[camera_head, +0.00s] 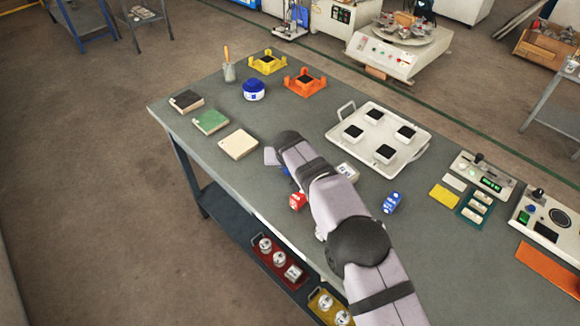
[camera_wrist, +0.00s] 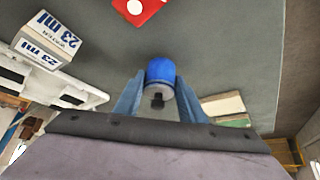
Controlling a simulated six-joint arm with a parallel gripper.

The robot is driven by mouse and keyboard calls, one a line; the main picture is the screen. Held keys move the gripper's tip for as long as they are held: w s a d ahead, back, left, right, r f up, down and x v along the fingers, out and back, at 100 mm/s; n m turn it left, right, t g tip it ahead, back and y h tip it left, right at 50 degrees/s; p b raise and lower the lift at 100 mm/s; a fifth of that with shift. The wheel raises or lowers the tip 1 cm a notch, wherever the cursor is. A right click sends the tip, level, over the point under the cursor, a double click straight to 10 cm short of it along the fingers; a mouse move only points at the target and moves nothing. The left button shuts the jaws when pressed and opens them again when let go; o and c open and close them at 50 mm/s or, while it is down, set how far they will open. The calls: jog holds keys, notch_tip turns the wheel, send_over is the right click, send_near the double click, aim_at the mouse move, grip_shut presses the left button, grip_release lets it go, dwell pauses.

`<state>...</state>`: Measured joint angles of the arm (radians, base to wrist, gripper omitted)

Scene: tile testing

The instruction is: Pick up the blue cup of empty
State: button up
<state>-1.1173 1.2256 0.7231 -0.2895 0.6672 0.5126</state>
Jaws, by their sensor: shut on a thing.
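In the wrist view the blue cup (camera_wrist: 161,71) sits between the two fingers of my gripper (camera_wrist: 159,93). It is a small blue cylinder with a paler grey end and a dark part toward the camera. My gripper is shut on it. In the head view my arm hides most of the gripper and cup; only a small blue patch (camera_head: 287,171) shows beside the arm's end, near the front edge of the table (camera_head: 225,170). I cannot tell whether the cup touches the table.
A blue block (camera_head: 392,202) lies right of the arm. A white tray (camera_head: 345,118) with several dark-topped blocks stands behind. Green (camera_head: 211,121) and cream tiles (camera_head: 238,144) lie left.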

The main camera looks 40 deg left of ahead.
notch_tip(320, 180, up, 8)
jog(key=shift+r+b, duration=0.25)
jog(key=shift+b, duration=0.85)
jog(key=shift+r, duration=0.25)
jog(key=shift+c, duration=0.5)
